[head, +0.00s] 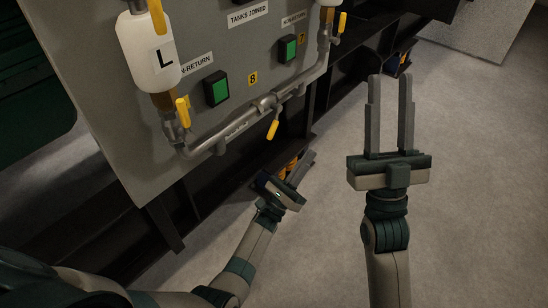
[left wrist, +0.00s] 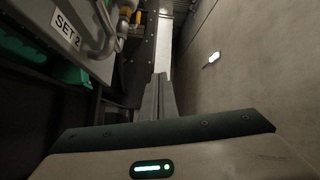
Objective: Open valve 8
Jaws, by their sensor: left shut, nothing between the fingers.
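A yellow tag marked 8 (head: 252,78) is on the grey panel. Below and right of it, a yellow lever (head: 272,129) hangs from a valve on the grey horizontal pipe (head: 238,125), pointing down across the pipe's line. My left gripper (head: 309,158) is below and right of that lever, apart from it, low beside the dark frame. Its fingers are together and empty; they also show shut in the left wrist view (left wrist: 161,78). My right gripper (head: 390,77) is open and empty, fingers pointing up the picture, well right of the panel.
A white tank marked L (head: 149,54) and another yellow lever (head: 183,112) are at the pipe's left end. Green buttons (head: 216,89) sit on the panel. The dark frame (head: 225,195) runs below it. Grey floor (head: 470,190) is clear at right.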

